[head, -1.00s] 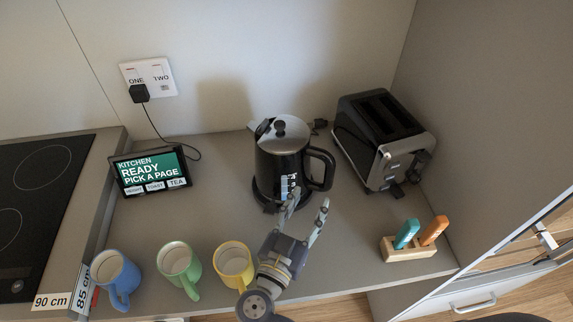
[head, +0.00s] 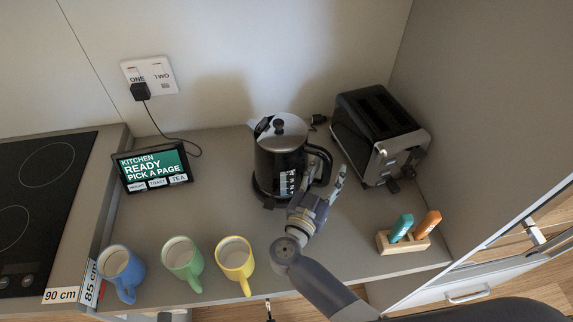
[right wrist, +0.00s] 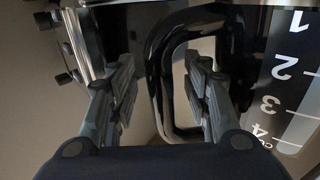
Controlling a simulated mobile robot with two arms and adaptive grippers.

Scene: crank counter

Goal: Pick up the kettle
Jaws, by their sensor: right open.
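The kettle (head: 279,150) is black with a steel lid and stands upright on its base at the back middle of the counter. Its black handle (head: 322,160) faces right. My right gripper (head: 326,174) is open at the handle. The kettle's level scale (right wrist: 285,90) is just right of that finger. Whether a finger touches the handle I cannot tell. My left gripper is not in view.
A black and steel toaster (head: 380,135) stands close right of the kettle. A wooden block (head: 404,243) holds teal and orange items at the right front. Blue (head: 121,268), green (head: 183,259) and yellow (head: 235,260) mugs line the front edge. A tablet (head: 153,167) stands left.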

